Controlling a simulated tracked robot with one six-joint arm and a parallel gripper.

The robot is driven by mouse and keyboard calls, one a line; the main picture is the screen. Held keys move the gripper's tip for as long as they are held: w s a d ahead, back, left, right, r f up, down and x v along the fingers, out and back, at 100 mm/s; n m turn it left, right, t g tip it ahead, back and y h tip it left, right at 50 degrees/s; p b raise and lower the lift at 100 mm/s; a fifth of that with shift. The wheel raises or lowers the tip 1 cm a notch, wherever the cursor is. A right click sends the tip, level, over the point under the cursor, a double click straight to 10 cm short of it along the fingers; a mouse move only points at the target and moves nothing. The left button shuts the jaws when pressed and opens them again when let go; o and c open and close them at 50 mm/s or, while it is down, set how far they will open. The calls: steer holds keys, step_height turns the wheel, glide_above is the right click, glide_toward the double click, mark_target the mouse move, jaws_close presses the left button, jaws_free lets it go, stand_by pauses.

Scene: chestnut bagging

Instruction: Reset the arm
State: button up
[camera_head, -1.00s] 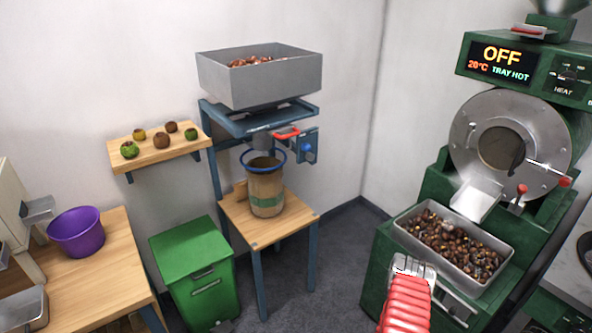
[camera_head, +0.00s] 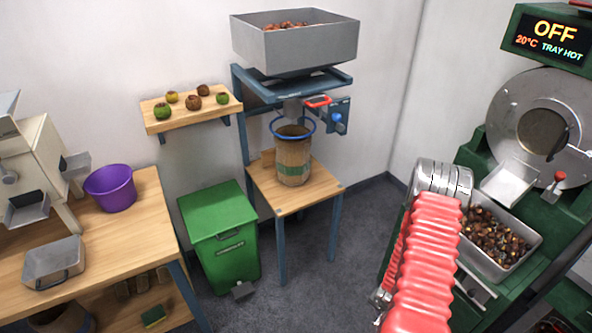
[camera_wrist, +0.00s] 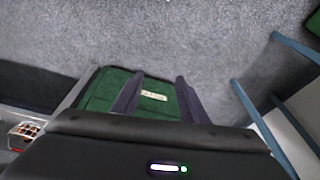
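My arm shows in the head view at the lower right, in a red ribbed sleeve with a silver joint at its top. It stands in front of the roaster's chestnut tray (camera_head: 526,252) and hides part of it. My gripper (camera_wrist: 158,78) shows in the wrist view with two dark fingers apart and nothing between them. It points down over the floor, with a green surface (camera_wrist: 98,97) bearing a pale label behind the fingers. The gripper's fingers cannot be made out in the head view.
A green bin (camera_head: 222,250), a wooden stand with a paper bag (camera_head: 293,160) under a grey hopper (camera_head: 300,45), and a bench with a purple bucket (camera_head: 110,187) stand to the left. The roaster (camera_head: 540,120) reads OFF and TRAY HOT. Grey floor lies clear between stand and roaster.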

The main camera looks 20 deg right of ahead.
steer(key=w+a+r+n+y, duration=0.1)
steer(key=w+a+r+n, duration=0.1)
steer(key=a+r, duration=0.5)
steer(key=w+a+r+n+g+y, duration=0.1)
steer(key=w+a+r+n, duration=0.1)
steer(key=r, duration=0.8)
steer(key=w+a+r+n+y, duration=0.1)
steer(key=a+r+n, duration=0.1)
steer(key=a+r, duration=0.5)
steer(key=s+a+r+n+t, duration=0.1)
steer(key=a+r, duration=0.4)
steer(key=r, duration=0.6)
steer(key=s+a+r+n+t, duration=0.2)
steer(key=s+a+r+n, duration=0.1)
steer(key=r, duration=0.8)
steer(key=s+a+r+n+t, duration=0.2)
steer(key=a+r, duration=0.5)
steer(key=r, duration=0.4)
steer(key=shift+s+a+r+n, duration=0.35)
steer(key=shift+s+n, duration=0.25)
steer(key=shift+n, duration=0.4)
steer(key=shift+c, duration=0.4)
steer(key=shift+c, duration=0.7)
